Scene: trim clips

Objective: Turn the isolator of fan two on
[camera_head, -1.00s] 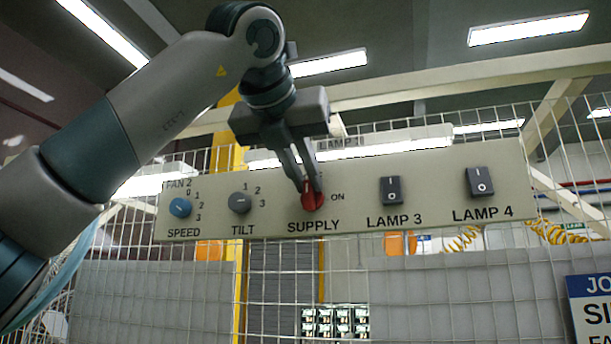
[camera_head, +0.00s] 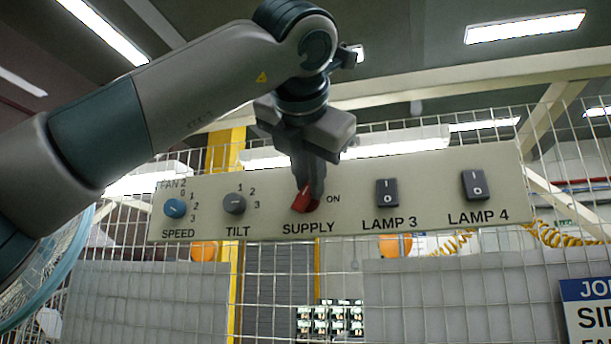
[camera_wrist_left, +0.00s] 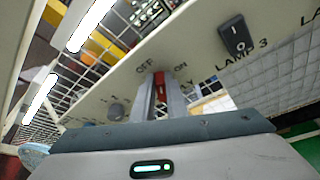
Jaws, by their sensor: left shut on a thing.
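The red rotary isolator handle (camera_head: 305,201) sits above the word SUPPLY on a beige control panel (camera_head: 335,220) marked FAN 2. My left gripper (camera_head: 310,190) comes down from above and is shut on the handle, hiding its upper part. In the head view the handle is tilted, with ON printed to its right. In the left wrist view the red handle (camera_wrist_left: 160,88) shows between the two fingers, with OFF and ON printed beyond them. My right gripper is not in view.
Left of the handle are a blue SPEED knob (camera_head: 175,208) and a grey TILT knob (camera_head: 235,204). To the right are rocker switches for LAMP 3 (camera_head: 387,193) and LAMP 4 (camera_head: 475,185). A wire mesh fence (camera_head: 440,300) stands behind the panel.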

